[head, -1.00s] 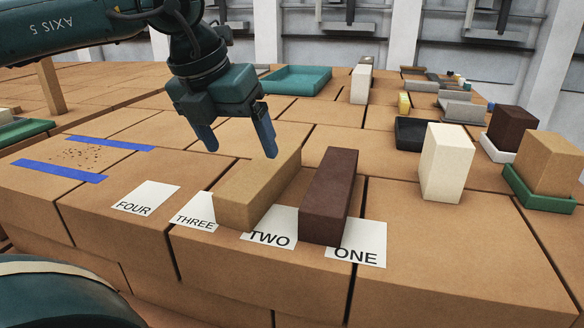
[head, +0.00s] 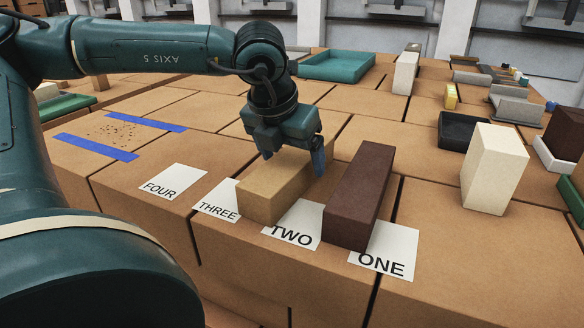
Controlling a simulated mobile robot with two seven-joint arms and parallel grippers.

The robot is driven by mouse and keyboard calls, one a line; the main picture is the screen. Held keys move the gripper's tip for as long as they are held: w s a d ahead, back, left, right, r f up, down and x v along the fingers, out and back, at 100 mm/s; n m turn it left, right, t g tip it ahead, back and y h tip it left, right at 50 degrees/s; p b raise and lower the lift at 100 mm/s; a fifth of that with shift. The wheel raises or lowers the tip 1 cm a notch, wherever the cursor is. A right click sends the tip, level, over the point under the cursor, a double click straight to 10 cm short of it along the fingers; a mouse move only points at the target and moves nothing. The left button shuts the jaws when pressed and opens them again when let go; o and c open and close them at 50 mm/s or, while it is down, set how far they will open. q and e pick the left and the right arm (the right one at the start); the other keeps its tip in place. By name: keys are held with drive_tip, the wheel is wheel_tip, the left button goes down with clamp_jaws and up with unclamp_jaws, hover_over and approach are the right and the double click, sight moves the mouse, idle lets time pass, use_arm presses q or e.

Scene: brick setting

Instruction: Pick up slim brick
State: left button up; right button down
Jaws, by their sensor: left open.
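A long tan brick (head: 262,199) lies between the THREE and TWO cards. A narrow dark brown brick (head: 358,200) lies parallel to it on the right, between the TWO and ONE cards. Both are long and fairly narrow. My left gripper (head: 292,161) is open and points down over the far part of the tan brick. One blue finger is at its left side and the other at its right; I cannot tell whether they touch it. The gripper hides part of the tan brick's far end. My right gripper is not in view.
White cards FOUR (head: 173,183), THREE (head: 217,200), TWO (head: 293,226) and ONE (head: 387,250) lie along the front edge. A cream block (head: 494,170) stands at right, near a black tray (head: 462,131). A teal tray (head: 338,66) is behind. Blue tape strips (head: 95,147) mark the left.

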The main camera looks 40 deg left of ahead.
sight(292, 157)
use_arm(q)
drive_tip(key=shift+x, duration=1.6)
drive_tip(key=shift+r, duration=0.1)
drive_tip(key=shift+w+a, duration=0.1)
drive_tip(key=c, duration=1.5)
